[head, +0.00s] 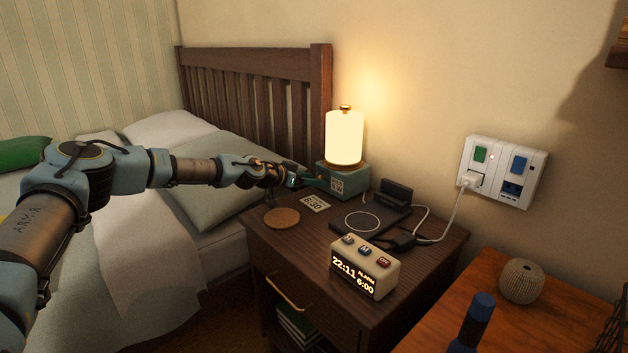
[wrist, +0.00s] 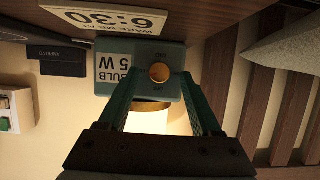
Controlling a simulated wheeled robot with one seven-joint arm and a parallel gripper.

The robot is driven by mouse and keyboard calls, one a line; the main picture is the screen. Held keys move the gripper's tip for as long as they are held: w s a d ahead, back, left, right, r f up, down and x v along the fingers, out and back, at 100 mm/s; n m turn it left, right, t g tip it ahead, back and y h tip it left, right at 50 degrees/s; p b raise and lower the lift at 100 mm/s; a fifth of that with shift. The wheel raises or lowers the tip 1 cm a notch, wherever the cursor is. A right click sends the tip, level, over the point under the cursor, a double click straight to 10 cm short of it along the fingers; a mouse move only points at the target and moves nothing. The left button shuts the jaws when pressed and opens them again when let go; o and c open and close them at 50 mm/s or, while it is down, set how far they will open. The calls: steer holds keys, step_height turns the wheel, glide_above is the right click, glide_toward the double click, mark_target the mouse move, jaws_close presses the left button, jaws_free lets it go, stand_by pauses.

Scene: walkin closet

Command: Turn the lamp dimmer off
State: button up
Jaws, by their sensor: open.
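The lamp stands on the nightstand, with a glowing white shade (head: 344,138) over a blue-grey base (head: 350,182). In the wrist view, which is upside down, the base (wrist: 142,62) bears a "BULB 5 W" label and a round orange dimmer knob (wrist: 160,73). The lamp is lit. My gripper (head: 314,184) is at the left front side of the base. In the wrist view, its two green fingers (wrist: 161,84) are open, one on either side of the knob in the picture. I cannot tell whether they touch it. The knob is hidden in the head view.
On the nightstand (head: 325,232) are a "6:30" card (head: 316,202), a round coaster (head: 282,218), a black charger pad (head: 365,222) and an alarm clock (head: 364,268). A wall outlet panel (head: 503,172) is at right. The bed (head: 215,235) is at left.

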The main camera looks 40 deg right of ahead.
steer(key=shift+d+f, duration=0.2)
steer(key=shift+d, duration=0.35)
jaws_close()
